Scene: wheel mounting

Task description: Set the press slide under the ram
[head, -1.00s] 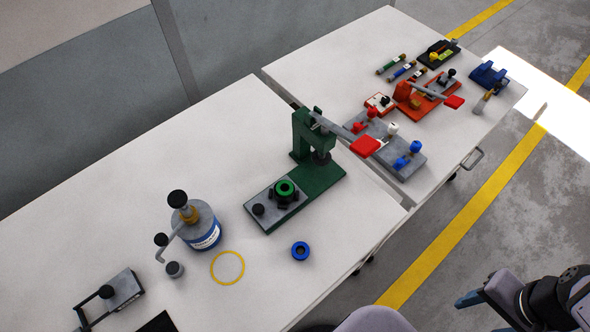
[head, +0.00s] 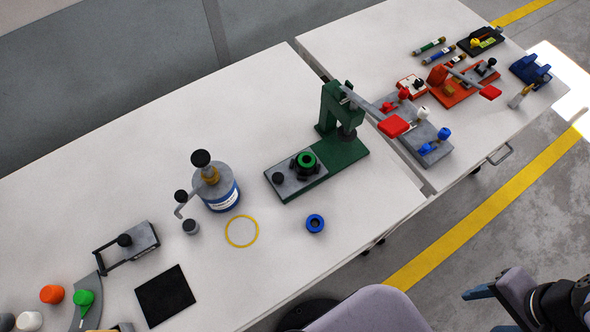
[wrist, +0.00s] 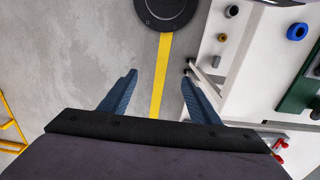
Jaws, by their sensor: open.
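The green press (head: 335,112) stands on the near table in the head view, with a lever ending in a red handle (head: 393,126). Its grey slide (head: 285,182) lies on the left part of the green base, out to the left of the ram (head: 347,133). The slide carries a green ring on a dark fixture (head: 306,162) and a black knob (head: 278,177). My gripper is off the table's front edge at the lower right in the head view. In the wrist view my gripper (wrist: 158,82) is open and empty over the floor, with its blue fingers apart.
A blue ring (head: 315,223), a yellow circle (head: 241,231) and a blue-grey can with a spout (head: 217,188) are near the press. A black mat (head: 165,296) lies at the front left. A second table (head: 360,45) with red, blue and grey fixtures stands beyond a gap.

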